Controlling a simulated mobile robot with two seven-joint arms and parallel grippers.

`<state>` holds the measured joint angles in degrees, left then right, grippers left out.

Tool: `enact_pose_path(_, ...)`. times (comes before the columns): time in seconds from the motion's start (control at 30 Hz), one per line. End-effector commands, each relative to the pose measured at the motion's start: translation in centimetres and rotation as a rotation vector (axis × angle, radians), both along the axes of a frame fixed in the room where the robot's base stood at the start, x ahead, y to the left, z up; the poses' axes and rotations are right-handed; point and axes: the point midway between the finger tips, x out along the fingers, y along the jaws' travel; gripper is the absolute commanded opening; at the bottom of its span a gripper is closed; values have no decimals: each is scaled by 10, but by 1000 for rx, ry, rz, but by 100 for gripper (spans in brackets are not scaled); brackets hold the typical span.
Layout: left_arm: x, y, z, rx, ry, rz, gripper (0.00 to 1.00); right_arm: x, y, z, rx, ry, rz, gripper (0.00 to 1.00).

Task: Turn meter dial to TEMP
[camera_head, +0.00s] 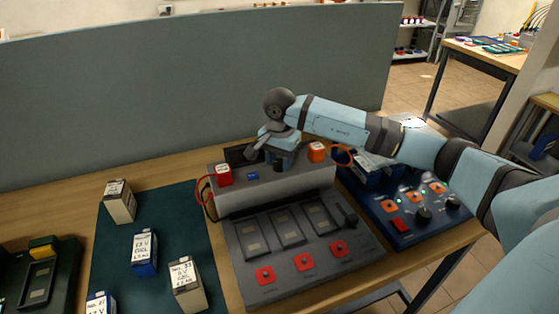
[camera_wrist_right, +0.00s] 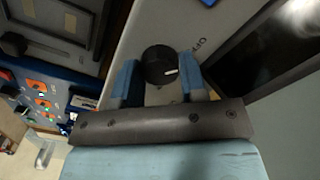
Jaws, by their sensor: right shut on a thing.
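The meter (camera_head: 275,198) is a grey sloped box at the back of the table, with a dark screen (camera_head: 238,154) that also shows in the right wrist view (camera_wrist_right: 268,45). Its round black dial (camera_wrist_right: 159,64) sits between the blue fingers of my right gripper (camera_wrist_right: 162,80), which is shut on it. The dial's white mark points right in that view, below lettering that seems to read OFF. A TEMP label is not readable. In the head view my right gripper (camera_head: 277,158) is over the meter's top, largely covering the dial. My left gripper is not in view.
A red block (camera_head: 223,175) and an orange block (camera_head: 317,151) with cables flank the dial. A grey panel (camera_head: 270,226) with red buttons stands in front, a blue box (camera_head: 405,232) at right. Several batteries stand on a green mat (camera_head: 112,255). A grey partition (camera_head: 150,95) is behind.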

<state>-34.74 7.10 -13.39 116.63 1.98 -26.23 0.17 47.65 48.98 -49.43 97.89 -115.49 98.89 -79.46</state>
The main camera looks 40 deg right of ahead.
Motion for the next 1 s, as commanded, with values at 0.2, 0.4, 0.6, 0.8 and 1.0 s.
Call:
enact_pose_path(0.2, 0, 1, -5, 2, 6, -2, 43, 0, 0, -1, 0, -1, -158, 15)
enact_pose_path(0.4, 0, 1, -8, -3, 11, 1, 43, 0, 0, -1, -1, 0, -347, 15)
enact_pose_path(0.6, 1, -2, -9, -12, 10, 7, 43, 0, 0, 0, 0, -1, -538, 15)
enact_pose_path(0.8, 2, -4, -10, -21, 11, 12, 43, 0, 0, 0, 0, 0, -727, 15)
enact_pose_path(1.0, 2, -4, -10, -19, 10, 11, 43, 0, 0, 0, 0, 0, -917, 15)
